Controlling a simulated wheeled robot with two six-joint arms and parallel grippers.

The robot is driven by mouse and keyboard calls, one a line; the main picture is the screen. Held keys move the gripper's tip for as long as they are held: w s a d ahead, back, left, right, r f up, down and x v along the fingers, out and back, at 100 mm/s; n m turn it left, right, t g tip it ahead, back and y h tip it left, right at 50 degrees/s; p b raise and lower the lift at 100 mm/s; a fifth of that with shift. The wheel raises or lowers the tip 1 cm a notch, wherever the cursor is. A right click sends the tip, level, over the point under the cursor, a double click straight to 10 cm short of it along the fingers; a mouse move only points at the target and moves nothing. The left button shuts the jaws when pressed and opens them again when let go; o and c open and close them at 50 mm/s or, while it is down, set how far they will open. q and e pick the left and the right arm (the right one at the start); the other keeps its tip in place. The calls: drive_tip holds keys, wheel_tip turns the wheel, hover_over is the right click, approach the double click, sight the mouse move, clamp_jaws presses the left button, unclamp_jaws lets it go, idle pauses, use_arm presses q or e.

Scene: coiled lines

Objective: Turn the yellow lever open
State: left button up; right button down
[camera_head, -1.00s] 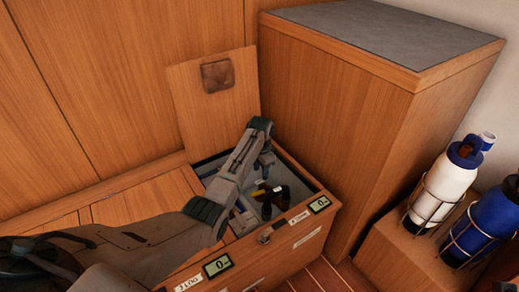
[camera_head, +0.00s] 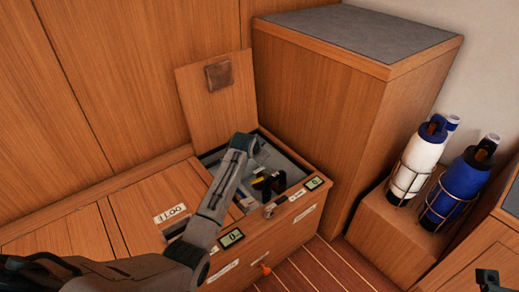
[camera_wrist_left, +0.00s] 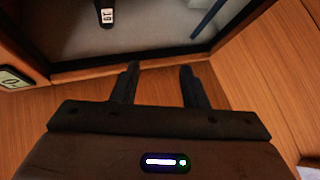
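A small yellow piece (camera_head: 256,182) shows inside the open locker (camera_head: 296,204), beside a dark curved object (camera_head: 270,186). It may be the yellow lever, but it is too small to be sure.
The raised lid (camera_head: 219,100) leans against the panelled wall. A tall cabinet (camera_head: 320,105) stands right of the locker. A white bottle (camera_head: 418,160) and a blue bottle (camera_head: 465,185) stand in wire holders. An orange piece (camera_head: 265,269) shows low at the locker's front.

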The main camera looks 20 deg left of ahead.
use_arm(q)
drive_tip(key=shift+s+d+r+n+t+b, duration=0.1)
drive_tip(key=shift+d+r+t+b, duration=0.15)
drive_tip(key=shift+r+t, duration=0.55)
drive_tip(key=shift+s+d+r+n+t+b, duration=0.1)
drive_tip(key=shift+d+r+t, duration=0.2)
drive_tip(key=shift+r+t, duration=0.5)
drive_tip(key=shift+s+d+r+n+t+b, duration=0.1)
drive_tip(key=shift+d+r+t+b, duration=0.15)
drive_tip(key=shift+r+t, duration=0.55)
drive_tip(key=shift+r, duration=0.2)
drive_tip(key=shift+c, duration=0.2)
